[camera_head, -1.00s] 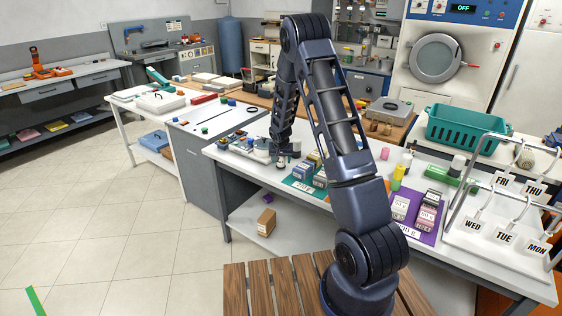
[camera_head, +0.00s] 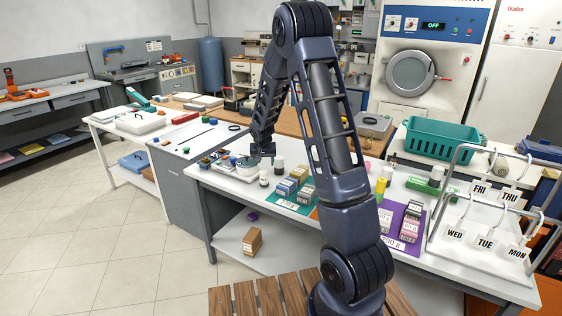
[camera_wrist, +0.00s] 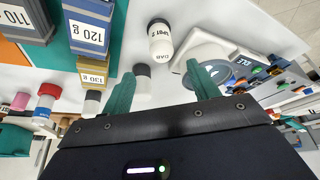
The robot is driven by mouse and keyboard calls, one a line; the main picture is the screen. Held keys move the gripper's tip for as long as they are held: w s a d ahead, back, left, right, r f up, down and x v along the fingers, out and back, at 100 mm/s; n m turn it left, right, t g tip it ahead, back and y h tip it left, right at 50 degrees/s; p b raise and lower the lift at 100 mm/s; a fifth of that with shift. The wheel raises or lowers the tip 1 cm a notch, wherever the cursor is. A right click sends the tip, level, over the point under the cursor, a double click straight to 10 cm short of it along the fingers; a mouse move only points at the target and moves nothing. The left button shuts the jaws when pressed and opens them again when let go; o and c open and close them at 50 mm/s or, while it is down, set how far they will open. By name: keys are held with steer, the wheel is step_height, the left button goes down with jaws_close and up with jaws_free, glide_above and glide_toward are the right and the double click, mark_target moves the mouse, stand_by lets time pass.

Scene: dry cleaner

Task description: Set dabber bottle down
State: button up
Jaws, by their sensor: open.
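A white dabber bottle (camera_wrist: 160,45) with a black cap and a "DAB SPOT" label stands on the white table in the wrist view. In the head view a white, dark-capped bottle (camera_head: 264,179) stands near the table's front edge, beside the scale. A second pale bottle (camera_wrist: 143,80) shows between the finger lines in the wrist view, and a dark-capped bottle stands just behind the first in the head view (camera_head: 279,164). My gripper (camera_wrist: 163,86) has its two green fingers spread with nothing between their tips. In the head view my gripper (camera_head: 259,153) hangs above the scale, close to the bottles.
A white scale (camera_wrist: 203,58) with a dark round pan is right of the labelled bottle. Boxes marked in grams (camera_wrist: 88,32) stand on a teal mat at left. A red-capped bottle (camera_wrist: 46,97) is further left. A tray of small coloured items (camera_wrist: 262,75) lies beyond the scale.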

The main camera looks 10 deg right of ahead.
steer(key=s+d+r, duration=0.4)
steer(key=s+r, duration=0.5)
steer(key=r, duration=0.1)
steer(key=s+d+r, duration=0.3)
steer(key=s+r, duration=0.6)
steer(key=r, duration=0.1)
steer(key=s+d+r+n, duration=0.1)
steer(key=s+r, duration=0.2)
steer(key=s, duration=1)
steer(key=s+d+r+n, duration=0.1)
steer(key=s+r, duration=0.2)
steer(key=s, duration=0.9)
steer(key=shift+s+y, duration=0.4)
steer(key=shift+d, duration=0.1)
